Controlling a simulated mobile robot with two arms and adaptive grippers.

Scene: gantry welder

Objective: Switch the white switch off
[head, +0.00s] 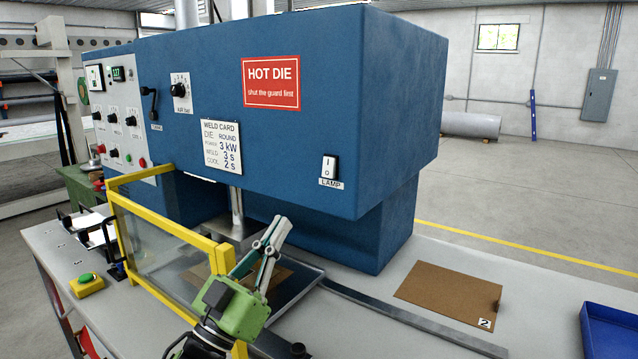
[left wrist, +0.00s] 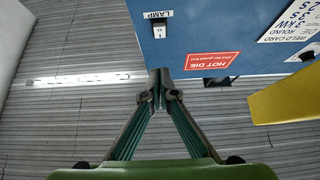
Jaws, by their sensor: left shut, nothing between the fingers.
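The white switch (head: 330,167) is a small rocker marked I above and O below, on the front of the blue welder housing, above a LAMP label (head: 331,184). In the left wrist view the switch (left wrist: 159,30) appears upside down near the top, beyond the fingertips. I cannot tell which side of the rocker is pressed in. My left gripper (head: 277,232) is shut and empty, pointing up, below and to the left of the switch in the head view and apart from it. It also shows in the left wrist view (left wrist: 160,78). My right gripper is in neither view.
A yellow-framed clear guard (head: 150,245) stands left of my left gripper. The blue housing (head: 330,60) overhangs the bench. A brown sheet (head: 448,293), a metal strip (head: 400,316) and a blue tray (head: 610,325) lie at the right.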

